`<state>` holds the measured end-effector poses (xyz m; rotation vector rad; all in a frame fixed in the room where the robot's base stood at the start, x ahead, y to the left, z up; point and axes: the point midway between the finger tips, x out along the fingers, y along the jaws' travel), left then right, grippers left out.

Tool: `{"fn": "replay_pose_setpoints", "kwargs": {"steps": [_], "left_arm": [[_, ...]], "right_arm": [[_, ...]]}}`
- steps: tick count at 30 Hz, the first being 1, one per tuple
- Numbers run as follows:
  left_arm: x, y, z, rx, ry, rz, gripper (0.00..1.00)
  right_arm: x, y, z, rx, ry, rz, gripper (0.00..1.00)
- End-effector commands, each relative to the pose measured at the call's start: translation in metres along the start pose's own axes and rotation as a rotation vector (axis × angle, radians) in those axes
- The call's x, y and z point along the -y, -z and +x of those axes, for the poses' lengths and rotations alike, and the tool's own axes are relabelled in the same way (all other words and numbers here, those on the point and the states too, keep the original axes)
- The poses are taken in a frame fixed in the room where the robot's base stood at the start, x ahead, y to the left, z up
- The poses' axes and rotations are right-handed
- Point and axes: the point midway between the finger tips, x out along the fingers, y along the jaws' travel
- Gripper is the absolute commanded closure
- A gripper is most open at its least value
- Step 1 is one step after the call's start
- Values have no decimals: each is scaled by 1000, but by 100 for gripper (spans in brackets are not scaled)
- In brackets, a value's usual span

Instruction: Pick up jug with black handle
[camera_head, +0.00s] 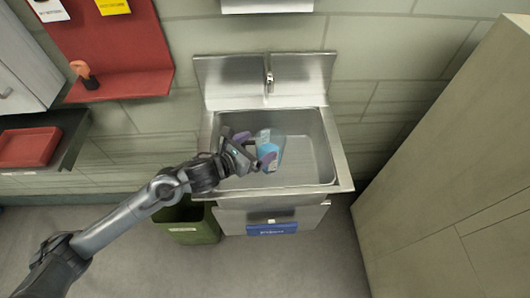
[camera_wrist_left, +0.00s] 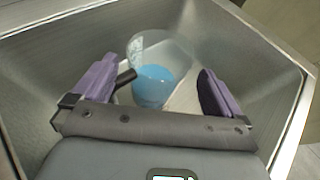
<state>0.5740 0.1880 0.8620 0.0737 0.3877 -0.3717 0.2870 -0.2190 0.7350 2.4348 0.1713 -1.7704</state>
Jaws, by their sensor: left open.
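A clear jug (camera_head: 275,143) with blue contents or a blue bottom sits in the steel sink. It also shows in the left wrist view (camera_wrist_left: 160,75), where its black handle (camera_wrist_left: 124,78) points left. My left gripper (camera_head: 255,152) is over the sink with its purple fingers spread. In the left wrist view the open fingers (camera_wrist_left: 165,85) lie on either side of the jug, the left finger close to the black handle. I cannot tell whether that finger touches the handle. My right gripper is out of view.
The sink (camera_head: 312,160) has raised walls around the jug, with bare basin to its right. A faucet (camera_head: 268,82) stands behind it. A green bin (camera_head: 190,222) is below at the left front. A tall cabinet (camera_head: 450,170) stands on the right.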

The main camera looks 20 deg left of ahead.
Motion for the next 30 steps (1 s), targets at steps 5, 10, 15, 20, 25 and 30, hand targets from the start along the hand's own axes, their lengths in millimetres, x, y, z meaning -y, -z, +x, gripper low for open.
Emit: {"fn": "replay_pose_setpoints", "kwargs": {"steps": [5,10,15,20,25,30], "left_arm": [[0,1,15,1,0,-3,0],[0,1,38,2,-1,-3,0],[0,0,52,2,0,-2,0],[0,0,54,0,0,0,0],[0,0,54,0,0,0,6],[0,0,54,0,0,0,32]], "right_arm": [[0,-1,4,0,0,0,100],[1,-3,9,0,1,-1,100],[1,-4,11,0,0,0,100],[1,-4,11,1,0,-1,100],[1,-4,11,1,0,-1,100],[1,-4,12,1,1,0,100]]}}
